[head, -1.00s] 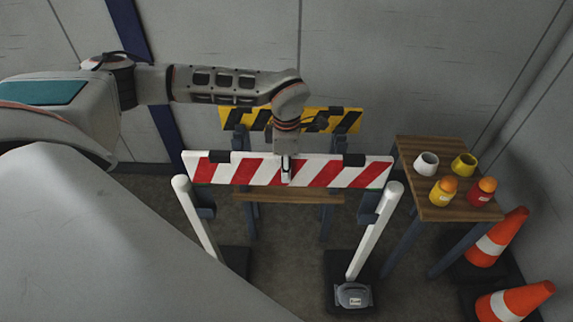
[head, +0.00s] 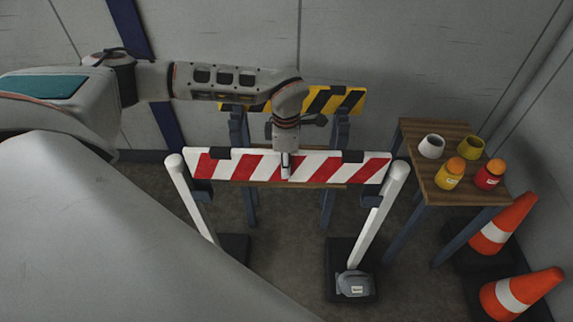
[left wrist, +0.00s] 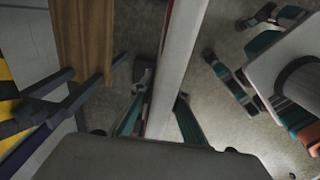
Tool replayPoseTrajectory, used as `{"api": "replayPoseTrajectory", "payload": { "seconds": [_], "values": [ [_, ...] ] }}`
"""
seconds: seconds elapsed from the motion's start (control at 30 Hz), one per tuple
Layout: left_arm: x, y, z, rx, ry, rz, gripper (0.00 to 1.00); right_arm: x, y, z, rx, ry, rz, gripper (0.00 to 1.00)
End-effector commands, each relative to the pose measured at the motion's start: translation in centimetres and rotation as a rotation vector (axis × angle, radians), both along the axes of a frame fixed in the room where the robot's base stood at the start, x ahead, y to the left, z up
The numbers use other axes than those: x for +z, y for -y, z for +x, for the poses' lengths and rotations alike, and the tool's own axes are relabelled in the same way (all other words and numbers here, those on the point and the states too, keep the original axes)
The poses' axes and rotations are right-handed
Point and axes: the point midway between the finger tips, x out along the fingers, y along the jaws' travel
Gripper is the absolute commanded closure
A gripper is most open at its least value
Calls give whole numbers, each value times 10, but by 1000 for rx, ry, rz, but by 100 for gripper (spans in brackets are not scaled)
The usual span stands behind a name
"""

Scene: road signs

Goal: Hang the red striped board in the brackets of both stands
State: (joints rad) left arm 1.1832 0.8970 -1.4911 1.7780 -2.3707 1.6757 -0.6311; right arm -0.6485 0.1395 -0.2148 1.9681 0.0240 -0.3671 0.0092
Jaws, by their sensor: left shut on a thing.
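The red striped board (head: 250,166) is level in the head view, between the upper ends of the two white posts. My left gripper (head: 286,165) is shut on the middle of its top edge from above. In the left wrist view the board (left wrist: 178,70) is seen edge-on as a pale strip between the fingers (left wrist: 158,118). The board's ends are close to these brackets. I cannot tell whether it rests in them.
A yellow-black barrier (head: 335,101) stands behind, near the grey wall. At right a wooden table (head: 429,189) holds cups and bottles. Two orange cones (head: 507,222) stand beside it. A grey weight (head: 354,284) lies on the right stand's base.

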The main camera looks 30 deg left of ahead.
Motion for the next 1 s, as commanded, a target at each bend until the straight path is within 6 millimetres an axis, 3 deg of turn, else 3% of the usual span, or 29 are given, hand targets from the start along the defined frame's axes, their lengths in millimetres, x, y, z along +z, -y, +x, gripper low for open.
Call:
{"api": "replayPoseTrajectory", "payload": {
  "seconds": [1.0],
  "values": [
    [-75,0,1,0,1,0,100,-45,2,-10,-1,-31,-5,60]
  ]
}}
